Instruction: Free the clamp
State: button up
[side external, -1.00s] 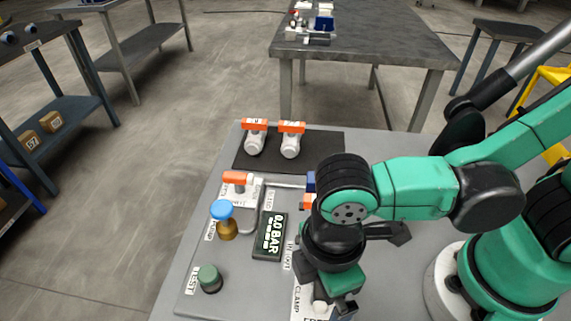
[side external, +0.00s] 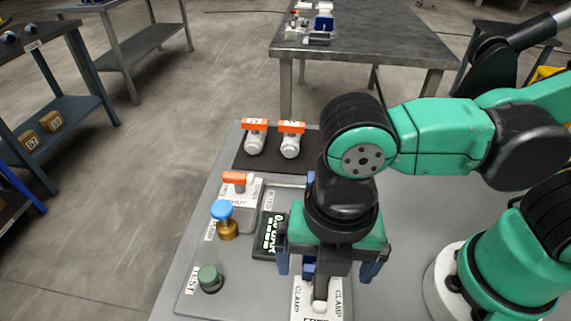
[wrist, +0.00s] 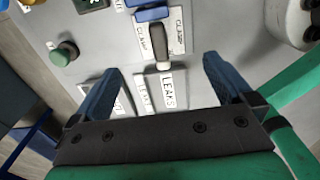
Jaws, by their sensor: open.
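The clamp is a short lever (side external: 320,291) with a white tip, on a white plate lettered CLAMP on both sides, with partly cut-off lettering at its near edge. In the wrist view the lever (wrist: 159,44) points toward me, its pale tip over the plate's near edge. A blue block (wrist: 152,14) is at its far end. My gripper (side external: 326,272) is open, pointing down, with its fingers on either side of the lever in the side view. In the wrist view my gripper (wrist: 162,72) is empty, and the lever lies between the fingers' lines. I cannot tell the fingers' height above it.
Left of the clamp are a 0.0 BAR display (side external: 266,236), a blue-topped brass knob (side external: 224,220), a green TEST button (side external: 210,278) and an orange-handled valve (side external: 237,181). Two orange-topped white valves (side external: 291,139) stand on a dark mat behind. LEAKS labels (wrist: 167,90) lie near the clamp.

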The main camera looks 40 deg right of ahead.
jog(key=w+d+m+t, duration=0.1)
jog(key=w+d+m, duration=0.1)
jog(key=m, duration=0.2)
jog(key=w+d+r+m+t+y, duration=0.1)
jog(key=w+d+m, duration=0.1)
jog(key=w+m, duration=0.1)
jog(key=w+d+r+m+t, duration=0.1)
jog(key=w+d+m, duration=0.1)
jog(key=m, duration=0.4)
jog(key=shift+w+d, duration=0.25)
jog(key=shift+d, duration=0.25)
jog(key=w+d+r+m+t+h, duration=0.15)
jog(key=w+d+m+t, duration=0.25)
jog(key=d+m, duration=0.85)
jog(key=w+a+n+g+y, duration=0.1)
jog(key=w+a+n+g, duration=0.3)
jog(key=w+a, duration=0.5)
jog(key=shift+w+a+r+n+g, duration=0.2)
jog(key=shift+a+n+g, duration=0.25)
jog(key=shift+a, duration=0.95)
jog(key=s+d+m+t, duration=0.5)
jog(key=s+d+m, duration=0.1)
jog(key=s+d, duration=0.3)
jog(key=shift+s+d, duration=0.15)
jog(key=shift+d, duration=0.3)
